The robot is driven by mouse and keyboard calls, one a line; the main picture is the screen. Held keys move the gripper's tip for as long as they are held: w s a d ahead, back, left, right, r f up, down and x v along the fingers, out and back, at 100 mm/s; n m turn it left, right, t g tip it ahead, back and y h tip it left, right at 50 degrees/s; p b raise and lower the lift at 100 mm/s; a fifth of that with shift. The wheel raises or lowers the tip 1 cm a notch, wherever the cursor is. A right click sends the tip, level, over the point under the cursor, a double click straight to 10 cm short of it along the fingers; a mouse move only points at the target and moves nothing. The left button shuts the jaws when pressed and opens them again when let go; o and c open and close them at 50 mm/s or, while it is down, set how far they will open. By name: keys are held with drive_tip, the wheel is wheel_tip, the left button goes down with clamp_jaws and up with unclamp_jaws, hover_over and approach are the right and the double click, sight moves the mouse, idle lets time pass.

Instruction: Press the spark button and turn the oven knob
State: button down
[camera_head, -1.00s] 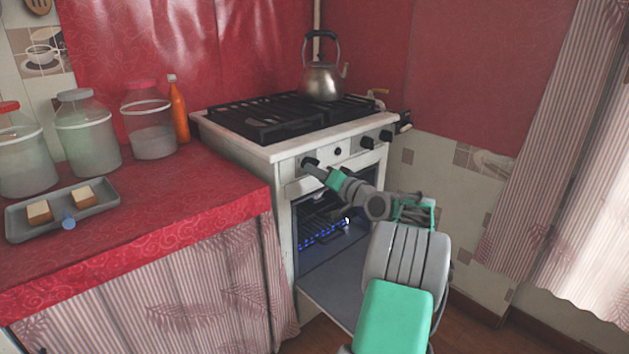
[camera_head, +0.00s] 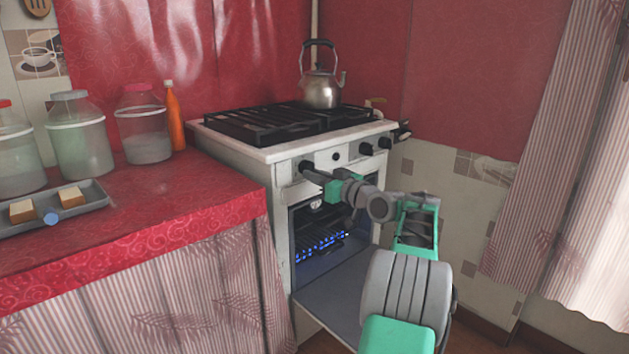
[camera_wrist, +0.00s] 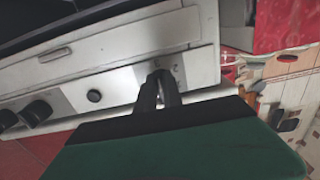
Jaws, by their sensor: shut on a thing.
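The white stove front has a black oven knob (camera_head: 304,165) at its left end. My gripper (camera_head: 309,171) is at this knob with its fingers closed around it. In the wrist view my gripper's fingers (camera_wrist: 160,80) reach the panel and mostly hide the knob. The spark button (camera_head: 336,156) is a small round black button right of the knob. It also shows clear of the fingers in the wrist view (camera_wrist: 94,96). The oven (camera_head: 320,270) is open below, with a row of blue flames (camera_head: 320,243) lit inside.
The oven door (camera_head: 335,298) hangs open under my arm. More black knobs (camera_head: 366,149) sit on the panel's right. A kettle (camera_head: 321,88) stands on the stove top. The red counter (camera_head: 170,200) on the left holds jars, an orange bottle (camera_head: 175,115) and a tray (camera_head: 85,204).

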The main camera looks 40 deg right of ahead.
idle(0.4)
drive_tip(key=c, duration=1.5)
unclamp_jaws()
drive_tip(key=shift+s, duration=0.1)
drive_tip(key=s+p, duration=0.2)
drive_tip(key=s, duration=0.5)
drive_tip(key=shift+s+d, duration=0.15)
drive_tip(key=shift+s, duration=0.2)
